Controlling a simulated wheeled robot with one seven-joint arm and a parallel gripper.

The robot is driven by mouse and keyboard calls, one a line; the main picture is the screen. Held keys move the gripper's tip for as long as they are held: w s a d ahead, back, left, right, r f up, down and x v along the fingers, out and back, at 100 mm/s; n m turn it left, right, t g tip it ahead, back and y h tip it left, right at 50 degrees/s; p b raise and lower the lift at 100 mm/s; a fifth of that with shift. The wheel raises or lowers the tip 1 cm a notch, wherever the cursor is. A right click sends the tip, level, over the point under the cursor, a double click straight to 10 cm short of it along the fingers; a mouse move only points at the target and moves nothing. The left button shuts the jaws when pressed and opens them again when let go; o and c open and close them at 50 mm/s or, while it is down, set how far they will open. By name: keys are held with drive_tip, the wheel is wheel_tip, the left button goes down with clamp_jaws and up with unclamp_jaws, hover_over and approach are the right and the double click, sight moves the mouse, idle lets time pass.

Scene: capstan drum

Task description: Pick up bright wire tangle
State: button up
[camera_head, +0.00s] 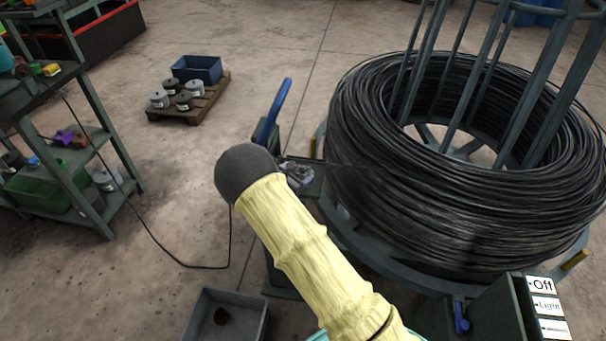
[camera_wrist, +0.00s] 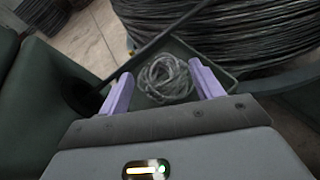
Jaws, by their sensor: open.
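The bright wire tangle (camera_wrist: 165,78) is a loose coil of silvery wire. It lies on a small dark tray (camera_wrist: 210,62) in the wrist view, ahead of and between the fingertips. My gripper (camera_wrist: 162,90) is open, with two purple fingers apart and nothing held. Whether the fingers are level with the tangle or above it, I cannot tell. In the head view the tangle (camera_head: 297,174) shows as a small grey patch just right of my arm's dark rounded end.
A large coil of black wire (camera_head: 455,220) stands on a stand at right, close to the tray. A blue lever (camera_head: 275,110) rises beside the tray. A grey open bin (camera_head: 225,318) is at the bottom. A shelf rack (camera_head: 100,160) is at left.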

sight(306, 169)
idle(0.3)
drive_tip(key=p+x, duration=0.1)
drive_tip(key=x, duration=0.4)
drive_tip(key=shift+d+f, duration=0.15)
drive_tip(key=shift+f, duration=0.1)
drive_tip(key=c, duration=0.8)
drive_tip(key=shift+r, duration=0.1)
